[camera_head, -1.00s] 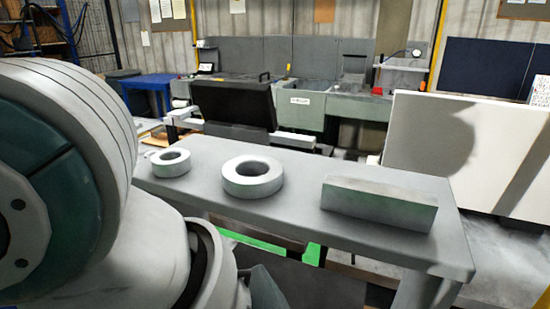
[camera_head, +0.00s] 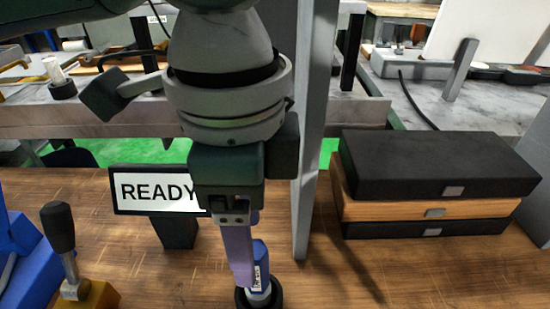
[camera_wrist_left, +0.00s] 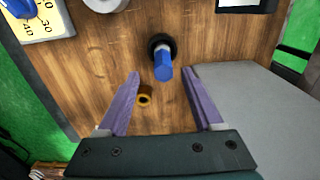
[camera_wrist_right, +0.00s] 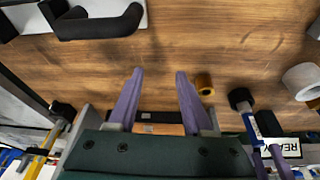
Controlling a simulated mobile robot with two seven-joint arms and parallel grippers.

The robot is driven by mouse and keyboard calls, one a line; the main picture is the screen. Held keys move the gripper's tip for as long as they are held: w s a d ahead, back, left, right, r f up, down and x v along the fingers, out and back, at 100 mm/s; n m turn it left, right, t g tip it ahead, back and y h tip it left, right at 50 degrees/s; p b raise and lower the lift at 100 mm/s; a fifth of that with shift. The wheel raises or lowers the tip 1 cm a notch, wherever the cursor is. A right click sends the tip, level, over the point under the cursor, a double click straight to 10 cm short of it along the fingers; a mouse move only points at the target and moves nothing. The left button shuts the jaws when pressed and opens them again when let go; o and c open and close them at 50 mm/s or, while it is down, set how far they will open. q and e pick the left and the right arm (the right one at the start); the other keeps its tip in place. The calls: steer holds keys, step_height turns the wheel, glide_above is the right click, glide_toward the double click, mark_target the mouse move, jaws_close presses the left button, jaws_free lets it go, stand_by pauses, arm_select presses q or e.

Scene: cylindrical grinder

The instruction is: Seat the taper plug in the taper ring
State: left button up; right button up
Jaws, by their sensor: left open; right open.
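The blue-handled plug (camera_head: 260,262) stands upright in a round black base (camera_wrist_left: 160,41) on the wooden bench. It also shows in the right wrist view (camera_wrist_right: 268,122). My left gripper (camera_wrist_left: 162,73) is open, pointing down, with the blue handle between or just beyond its fingertips; I see no contact. In the head view one purple finger (camera_head: 239,262) overlaps the plug. A small brass ring (camera_wrist_left: 145,98) lies on the bench near the plug. A grey hollow cylinder (camera_wrist_right: 301,80) lies farther off. I cannot tell which is the taper ring. My right gripper (camera_wrist_right: 159,71) is open and empty above the bench.
A READY sign (camera_head: 150,191) stands behind the plug. A grey post (camera_head: 312,150) and stacked black and wooden boxes (camera_head: 432,185) stand to the right. A lever with a black knob (camera_head: 60,230) is at left. Bare wood lies in front of the boxes.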

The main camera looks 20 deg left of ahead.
mark_target(257, 277)
arm_select(q)
steer(key=f, duration=0.4)
steer(key=shift+d+f, duration=0.2)
steer(key=f, duration=0.1)
steer(key=f+b, duration=0.1)
steer(key=f, duration=0.3)
steer(key=shift+w+a+f, duration=0.1)
steer(key=shift+w+f, duration=0.05)
steer(key=shift+w, duration=0.1)
steer(key=shift+c, duration=0.2)
jaws_close()
stand_by(0.7)
